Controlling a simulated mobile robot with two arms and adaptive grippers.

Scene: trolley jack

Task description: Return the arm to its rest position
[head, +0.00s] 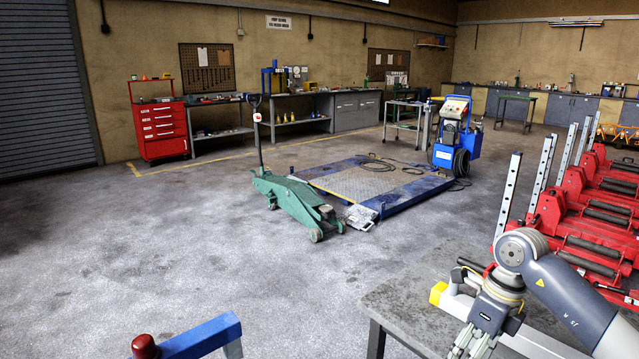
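My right arm comes in from the lower right, over a grey table. Its gripper (468,346) points down near the bottom edge of the head view. The fingers are small and partly cut off, so I cannot tell whether they are open or shut. My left arm and gripper are not in view. The green trolley jack (292,203) stands on the floor mid-room, its handle (257,135) upright, beside a blue lift platform (375,188).
The grey table (410,300) has a pale bar with a yellow end (438,292) behind my gripper. Red lifting units (575,220) with upright posts stand at right. A blue bar with a red knob (146,347) shows at bottom left. The floor at left is clear.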

